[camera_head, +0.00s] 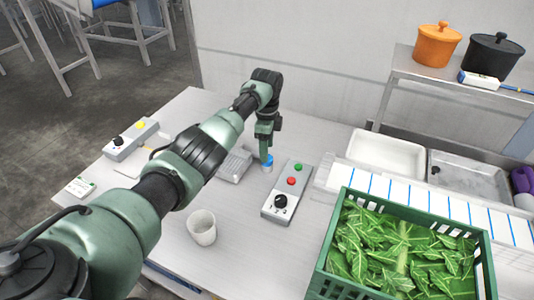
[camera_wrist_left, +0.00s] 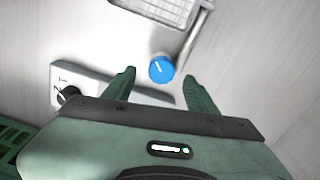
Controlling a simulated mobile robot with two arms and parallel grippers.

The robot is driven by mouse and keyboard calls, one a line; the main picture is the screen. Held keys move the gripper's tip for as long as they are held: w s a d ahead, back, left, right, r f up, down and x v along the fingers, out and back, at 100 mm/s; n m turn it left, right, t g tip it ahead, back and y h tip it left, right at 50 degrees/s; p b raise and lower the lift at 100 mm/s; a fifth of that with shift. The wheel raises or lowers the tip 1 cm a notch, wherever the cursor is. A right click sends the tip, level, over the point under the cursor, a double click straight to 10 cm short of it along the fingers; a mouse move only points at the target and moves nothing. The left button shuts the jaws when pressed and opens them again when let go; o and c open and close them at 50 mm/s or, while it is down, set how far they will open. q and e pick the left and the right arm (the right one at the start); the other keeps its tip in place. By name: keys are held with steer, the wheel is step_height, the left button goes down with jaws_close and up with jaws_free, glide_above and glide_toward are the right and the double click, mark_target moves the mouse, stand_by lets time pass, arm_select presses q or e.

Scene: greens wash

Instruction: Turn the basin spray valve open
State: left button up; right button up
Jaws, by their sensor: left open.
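The spray valve's round blue knob (camera_head: 268,165) is on the worktop beside a grey ribbed tray. It also shows from above in the left wrist view (camera_wrist_left: 161,68), with a white mark on its face, at the end of a metal pipe (camera_wrist_left: 193,42). My left gripper (camera_head: 265,151) points down over the knob. In the left wrist view its two green fingers (camera_wrist_left: 160,74) are open, one on each side of the knob, with a visible gap on both sides. How far the fingertips are above the knob is hard to tell. My right gripper is out of view.
A control box (camera_head: 275,208) with a black dial and red and green buttons stands just right of the knob. A green crate (camera_head: 328,250) of leaves is at the lower right, a white cup (camera_head: 202,228) at the front. The ribbed tray (camera_head: 236,166) is close left.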

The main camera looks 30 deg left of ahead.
arm_select(q)
steer(key=f, duration=0.3)
steer(key=shift+w+f, duration=0.2)
steer(key=shift+f, duration=0.05)
steer(key=shift+s+r, duration=0.1)
steer(key=shift+c, duration=0.9)
jaws_close()
